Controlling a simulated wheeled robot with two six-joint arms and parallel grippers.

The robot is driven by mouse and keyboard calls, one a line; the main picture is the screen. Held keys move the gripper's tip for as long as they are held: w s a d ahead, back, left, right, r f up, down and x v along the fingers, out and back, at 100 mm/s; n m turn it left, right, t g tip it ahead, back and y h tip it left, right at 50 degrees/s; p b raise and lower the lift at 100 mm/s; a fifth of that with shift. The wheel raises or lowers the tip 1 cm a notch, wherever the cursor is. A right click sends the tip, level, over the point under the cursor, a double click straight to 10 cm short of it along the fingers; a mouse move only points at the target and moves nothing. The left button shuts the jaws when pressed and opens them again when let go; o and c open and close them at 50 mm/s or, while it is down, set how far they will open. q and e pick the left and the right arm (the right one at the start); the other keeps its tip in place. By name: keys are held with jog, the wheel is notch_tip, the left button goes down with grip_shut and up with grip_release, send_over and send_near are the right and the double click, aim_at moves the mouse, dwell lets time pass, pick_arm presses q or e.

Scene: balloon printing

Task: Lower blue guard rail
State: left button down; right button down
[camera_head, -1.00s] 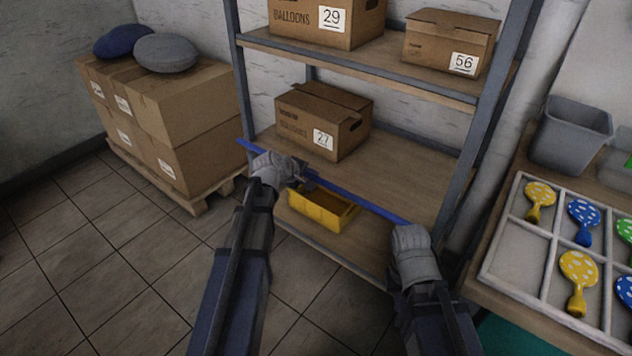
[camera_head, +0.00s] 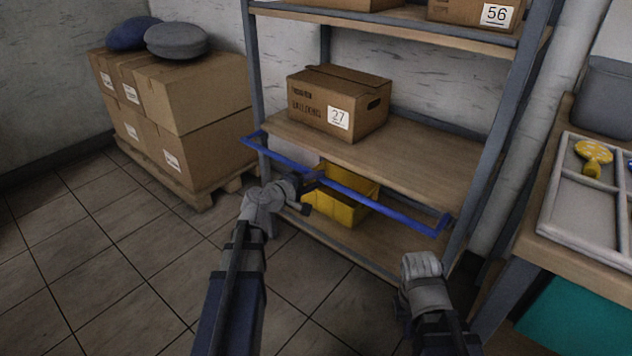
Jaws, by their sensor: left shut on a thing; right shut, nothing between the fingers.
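The blue guard rail (camera_head: 395,212) spans the front of the shelf rack, with short arms reaching back at both ends. It sits below the middle shelf's front edge on the right and crosses in front of a yellow bin (camera_head: 345,208). My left gripper (camera_head: 306,191) is shut on the rail left of its middle; the fingers partly hide the contact. My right gripper (camera_head: 421,262) is shut and empty, just below and apart from the rail's right end.
A carton marked 27 (camera_head: 338,104) stands on the middle shelf (camera_head: 425,160). Stacked cartons (camera_head: 185,100) on a pallet stand at left. A table with a divided tray (camera_head: 555,200) is at right. The tiled floor in front is clear.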

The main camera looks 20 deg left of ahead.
pick_arm(q)
notch_tip(320, 180, down, 2)
jog(key=shift+f+b, duration=0.1)
jog(key=shift+b, duration=0.7)
jog(key=shift+s+d, duration=0.1)
jog(key=shift+s, duration=0.05)
jog(key=c, duration=0.7)
grip_release()
jog(key=shift+f, duration=0.15)
jog(key=p+v, duration=0.1)
jog(key=v, duration=0.6)
jog(key=shift+s+p, duration=0.3)
jog(key=shift+p, duration=0.1)
